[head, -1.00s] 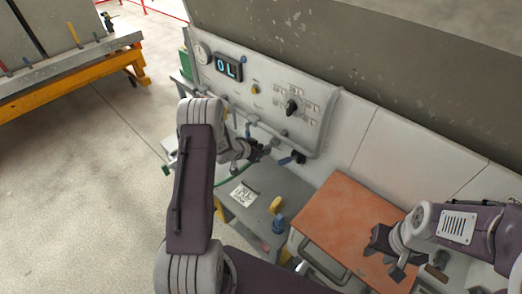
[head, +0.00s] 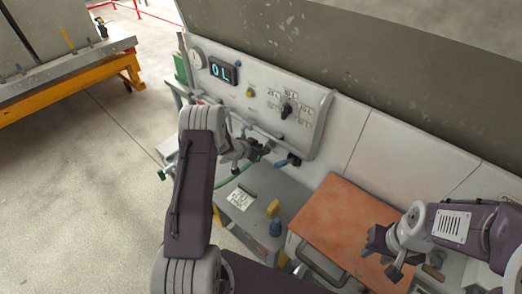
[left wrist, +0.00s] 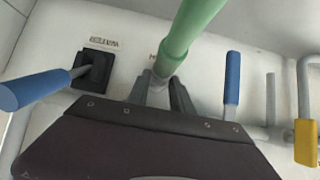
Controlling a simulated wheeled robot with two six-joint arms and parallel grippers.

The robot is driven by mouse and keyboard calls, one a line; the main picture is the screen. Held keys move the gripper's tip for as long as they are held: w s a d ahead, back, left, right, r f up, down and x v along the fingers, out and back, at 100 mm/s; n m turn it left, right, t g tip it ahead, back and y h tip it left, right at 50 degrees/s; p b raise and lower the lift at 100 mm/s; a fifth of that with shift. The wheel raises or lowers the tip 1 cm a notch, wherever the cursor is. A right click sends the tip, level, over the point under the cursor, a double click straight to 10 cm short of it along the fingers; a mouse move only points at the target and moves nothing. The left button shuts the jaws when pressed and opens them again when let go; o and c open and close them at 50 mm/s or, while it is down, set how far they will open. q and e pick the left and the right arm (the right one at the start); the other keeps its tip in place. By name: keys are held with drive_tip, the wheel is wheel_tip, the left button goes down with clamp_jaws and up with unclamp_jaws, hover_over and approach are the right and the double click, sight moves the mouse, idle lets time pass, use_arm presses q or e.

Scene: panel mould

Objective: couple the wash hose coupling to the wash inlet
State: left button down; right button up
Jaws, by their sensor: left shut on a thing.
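My left gripper (head: 262,150) is at the lower part of the white panel (head: 345,125), left of a blue-handled valve (head: 288,160). In the left wrist view its fingers (left wrist: 163,92) are shut on the wash hose coupling (left wrist: 160,76), a grey end piece on a thick green hose (left wrist: 192,32). The hose runs up and out of that view. The wash inlet cannot be made out; the gripper and hose cover that part of the panel, and I cannot tell whether the coupling touches it. My right gripper (head: 385,253) is open and empty over the orange-brown board.
In the left wrist view a blue lever (left wrist: 38,88) on a black block stands left, another blue handle (left wrist: 232,78) right, and a yellow-tipped handle (left wrist: 306,142) far right. Below the panel are a grey shelf (head: 262,190), a blue-and-yellow item (head: 274,222) and the orange-brown board (head: 345,215).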

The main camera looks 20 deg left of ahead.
use_arm(q)
drive_tip(key=c, duration=1.1)
unclamp_jaws()
drive_tip(key=shift+o, duration=0.2)
drive_tip(key=b+v, duration=0.1)
drive_tip(key=v, duration=0.8)
drive_tip(key=shift+b, duration=0.3)
use_arm(e)
drive_tip(key=shift+f, duration=0.8)
